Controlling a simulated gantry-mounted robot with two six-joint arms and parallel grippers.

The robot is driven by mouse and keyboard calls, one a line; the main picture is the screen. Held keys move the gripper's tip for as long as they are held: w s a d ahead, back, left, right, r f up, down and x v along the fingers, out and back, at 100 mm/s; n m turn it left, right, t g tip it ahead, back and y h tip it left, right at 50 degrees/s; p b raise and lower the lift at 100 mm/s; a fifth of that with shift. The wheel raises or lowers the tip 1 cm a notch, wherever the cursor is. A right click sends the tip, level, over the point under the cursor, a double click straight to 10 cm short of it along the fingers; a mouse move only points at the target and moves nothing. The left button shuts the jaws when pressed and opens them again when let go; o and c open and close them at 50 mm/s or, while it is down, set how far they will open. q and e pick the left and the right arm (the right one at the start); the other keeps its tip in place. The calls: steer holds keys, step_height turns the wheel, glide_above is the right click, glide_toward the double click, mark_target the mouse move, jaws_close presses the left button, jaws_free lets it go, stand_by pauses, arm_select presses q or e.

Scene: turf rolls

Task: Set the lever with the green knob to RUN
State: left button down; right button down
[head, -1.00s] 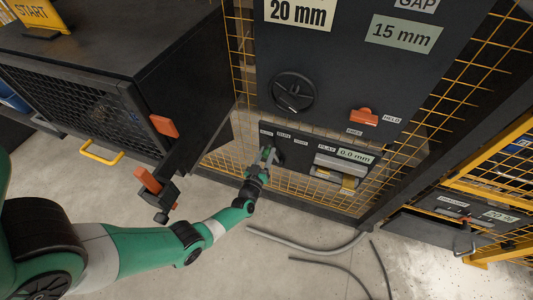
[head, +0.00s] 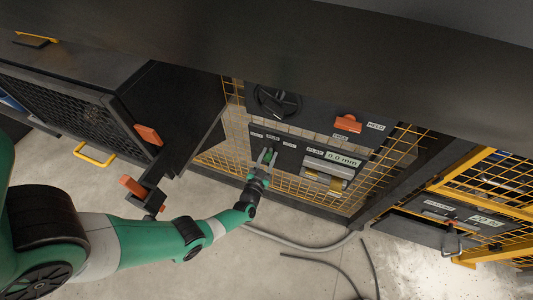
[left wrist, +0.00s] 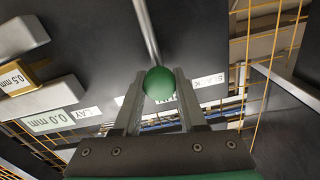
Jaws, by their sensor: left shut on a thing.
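The green knob (left wrist: 159,84) is a round ball on the end of a thin grey metal lever rod (left wrist: 146,32). In the left wrist view it sits between the two fingertips of my left gripper (left wrist: 158,92), which is shut on it. In the head view my left gripper (head: 267,158) is at the lower dark panel, just below its row of small white labels (head: 273,138). The knob is mostly hidden by the fingers there. The small labels are too small or blurred for me to tell which one reads RUN. My right gripper is not in view.
Right of my gripper are a 0.0 mm readout (head: 343,159) and a metal block (head: 328,170). Yellow mesh surrounds the panel. A dark cabinet (head: 175,105) with orange grips stands to the left.

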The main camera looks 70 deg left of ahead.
arm_select(q)
steer(key=c, duration=0.7)
jaws_free()
steer(key=shift+s, duration=0.1)
steer(key=shift+o, duration=1.2)
steer(key=shift+s+d+f, duration=0.1)
steer(key=shift+s+d, duration=0.05)
steer(key=shift+d, duration=0.05)
steer(key=shift+a, duration=0.1)
steer(key=p+v, duration=0.3)
steer(key=v, duration=0.4)
steer(key=shift+s+d, duration=0.1)
steer(key=shift+d, duration=0.15)
